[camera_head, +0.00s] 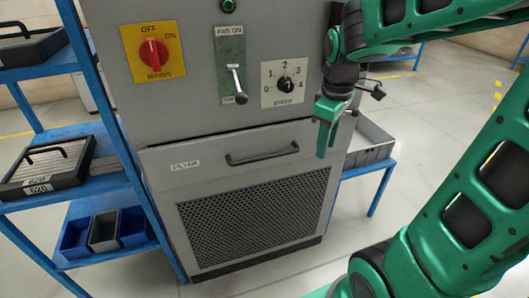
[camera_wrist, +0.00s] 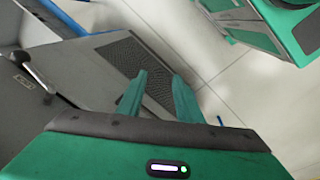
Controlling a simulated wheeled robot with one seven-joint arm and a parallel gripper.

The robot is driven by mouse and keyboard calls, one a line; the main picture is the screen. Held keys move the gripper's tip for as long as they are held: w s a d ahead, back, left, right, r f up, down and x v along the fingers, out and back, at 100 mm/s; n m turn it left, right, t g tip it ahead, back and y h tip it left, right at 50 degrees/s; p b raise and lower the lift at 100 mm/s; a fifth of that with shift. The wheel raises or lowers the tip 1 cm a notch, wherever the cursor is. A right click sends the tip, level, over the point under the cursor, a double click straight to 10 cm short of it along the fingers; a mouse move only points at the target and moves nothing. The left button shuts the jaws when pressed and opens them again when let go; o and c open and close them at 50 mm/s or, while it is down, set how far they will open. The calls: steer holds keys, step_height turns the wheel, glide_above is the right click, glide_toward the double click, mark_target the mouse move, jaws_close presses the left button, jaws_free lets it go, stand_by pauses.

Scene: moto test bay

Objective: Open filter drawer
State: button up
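The filter drawer (camera_head: 215,175) is the lower grey front of the cabinet, with a "FILTER" label at its upper left. It looks closed, with a dark seam along its top. Its black bar handle (camera_head: 262,156) runs across the upper middle, above a dark mesh grille (camera_head: 255,215). My gripper (camera_head: 326,140) hangs with its fingers down, to the right of the handle and apart from it. In the wrist view the two green fingers (camera_wrist: 160,95) stand apart with nothing between them. The mesh shows behind them; I cannot make out the handle there.
Above the drawer are a red mains switch (camera_head: 154,53), a fan lever (camera_head: 237,85) and a speed knob (camera_head: 286,85). A blue rack (camera_head: 102,100) with filters and bins stands at left. A grey crate (camera_head: 372,145) sits on a blue stand at right. The floor in front is clear.

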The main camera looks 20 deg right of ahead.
mark_target(266, 156)
steer(key=w+a+f+n+t, duration=0.1)
steer(key=w+a+n, duration=0.95)
steer(key=w, duration=0.35)
steer(key=shift+n, duration=0.35)
steer(key=f, duration=0.3)
steer(key=w+f, duration=0.1)
steer(key=f, duration=0.3)
steer(key=w+f, duration=0.1)
steer(key=f, duration=0.3)
steer(key=shift+w+d, duration=0.15)
steer(key=shift+d, duration=0.1)
jaws_close()
